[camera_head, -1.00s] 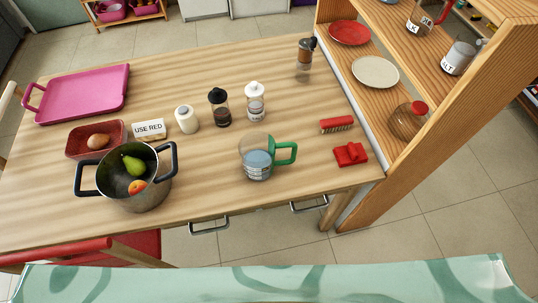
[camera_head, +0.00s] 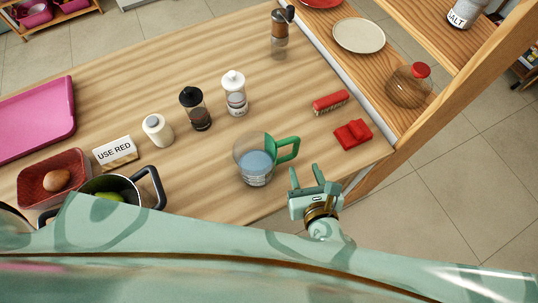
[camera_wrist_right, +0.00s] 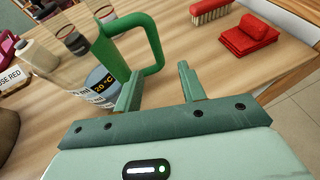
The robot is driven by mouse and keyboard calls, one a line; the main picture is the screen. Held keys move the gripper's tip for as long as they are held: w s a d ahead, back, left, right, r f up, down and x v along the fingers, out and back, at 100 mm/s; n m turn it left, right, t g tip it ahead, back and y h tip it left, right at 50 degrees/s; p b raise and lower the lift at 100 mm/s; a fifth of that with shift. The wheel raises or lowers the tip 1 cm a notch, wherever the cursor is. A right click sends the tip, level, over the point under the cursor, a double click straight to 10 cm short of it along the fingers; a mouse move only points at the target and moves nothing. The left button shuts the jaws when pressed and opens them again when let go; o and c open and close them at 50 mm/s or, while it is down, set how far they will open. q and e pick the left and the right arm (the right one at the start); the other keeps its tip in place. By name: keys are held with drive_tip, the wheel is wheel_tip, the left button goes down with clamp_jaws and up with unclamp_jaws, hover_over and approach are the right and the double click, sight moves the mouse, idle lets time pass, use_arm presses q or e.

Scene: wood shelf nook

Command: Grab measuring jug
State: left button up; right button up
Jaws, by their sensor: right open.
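The measuring jug (camera_head: 255,165) is clear with a green handle (camera_head: 288,148) on its right side, and it holds bluish liquid. It stands upright on the wooden table near the front edge. My right gripper (camera_head: 306,174) is open and empty, just right of and in front of the jug, apart from it in the head view. In the right wrist view the jug (camera_wrist_right: 98,80) is at the upper left, its green handle (camera_wrist_right: 152,45) beyond the open fingers (camera_wrist_right: 158,92). My left gripper is not in view.
Red cloth (camera_head: 353,134) and a red brush (camera_head: 330,102) lie right of the jug. Shakers (camera_head: 235,97), a dark-lidded jar (camera_head: 196,112), a "USE RED" sign (camera_head: 115,151) and a pot (camera_head: 150,187) stand to the left. A wooden shelf (camera_head: 440,50) rises at right.

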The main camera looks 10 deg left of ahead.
sight(296, 152)
drive_tip(key=b+x, duration=0.1)
drive_tip(key=x, duration=0.5)
drive_tip(key=shift+s+f, duration=0.1)
drive_tip(key=b+x, duration=0.2)
drive_tip(key=x, duration=0.3)
drive_tip(key=shift+a, duration=0.2)
clamp_jaws()
